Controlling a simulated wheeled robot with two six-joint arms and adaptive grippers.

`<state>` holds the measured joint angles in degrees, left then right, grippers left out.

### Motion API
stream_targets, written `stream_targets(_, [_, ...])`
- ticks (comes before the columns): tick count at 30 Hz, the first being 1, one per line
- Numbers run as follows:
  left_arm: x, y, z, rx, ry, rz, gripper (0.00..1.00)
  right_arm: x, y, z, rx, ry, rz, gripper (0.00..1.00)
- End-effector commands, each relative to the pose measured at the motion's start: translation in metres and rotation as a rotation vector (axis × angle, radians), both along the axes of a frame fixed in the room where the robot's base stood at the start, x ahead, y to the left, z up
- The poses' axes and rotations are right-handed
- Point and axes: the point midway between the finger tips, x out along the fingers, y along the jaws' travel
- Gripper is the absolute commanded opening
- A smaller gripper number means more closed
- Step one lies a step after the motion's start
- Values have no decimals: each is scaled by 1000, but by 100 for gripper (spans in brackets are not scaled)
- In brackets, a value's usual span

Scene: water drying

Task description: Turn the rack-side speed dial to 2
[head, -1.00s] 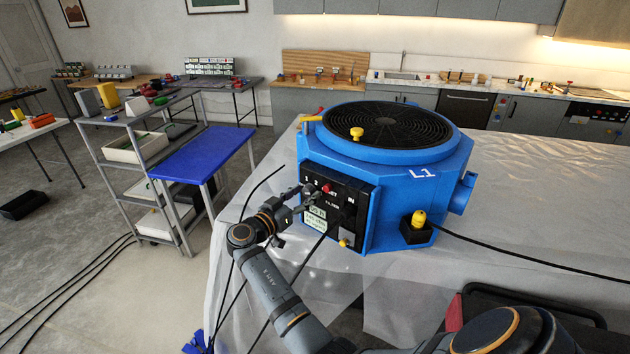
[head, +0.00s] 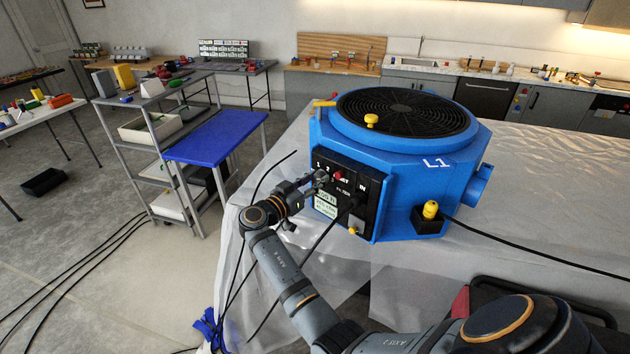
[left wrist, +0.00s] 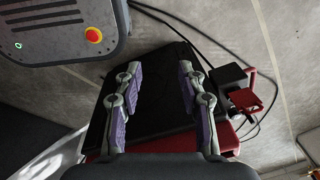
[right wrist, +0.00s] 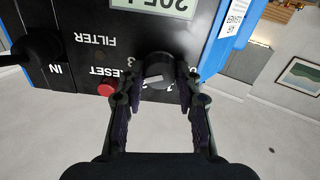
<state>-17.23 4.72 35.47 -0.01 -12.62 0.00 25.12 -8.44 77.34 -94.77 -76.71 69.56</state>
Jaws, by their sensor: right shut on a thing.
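A blue octagonal machine (head: 455,185) marked L1 stands on the covered table with a black fan grille on top. Its black front panel (head: 367,188) has a display, a red button (head: 338,175) and a dark round dial. In the right wrist view the panel is upside down and the dial (right wrist: 157,70) sits between my fingertips, beside the red button (right wrist: 106,89). A light mark shows on the dial; its exact setting is unclear. My right gripper (head: 320,179) is shut on the dial. My left gripper (left wrist: 157,78) is open and empty, away from the machine.
Black cables (head: 325,235) hang by the panel, close to my right arm. A grey shelf rack (head: 150,165) and a blue-topped table (head: 215,144) stand at the left. The covered table (head: 560,195) is largely clear right of the machine, apart from a cable.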

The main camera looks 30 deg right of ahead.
Motion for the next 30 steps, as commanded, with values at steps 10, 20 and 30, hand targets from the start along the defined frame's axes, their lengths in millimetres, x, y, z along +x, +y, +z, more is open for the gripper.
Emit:
stream_targets(10, [0,-2,-19,-3,-1,1,40,0,0,-3,-47,164,-1,2])
stream_targets(20, [1,-3,-32,-3,-2,1,40,1,0,-1,-116,411,-2,2])
stream_targets(30, [1,-3,-36,-3,-2,1,40,1,0,0,-162,581,-1,2])
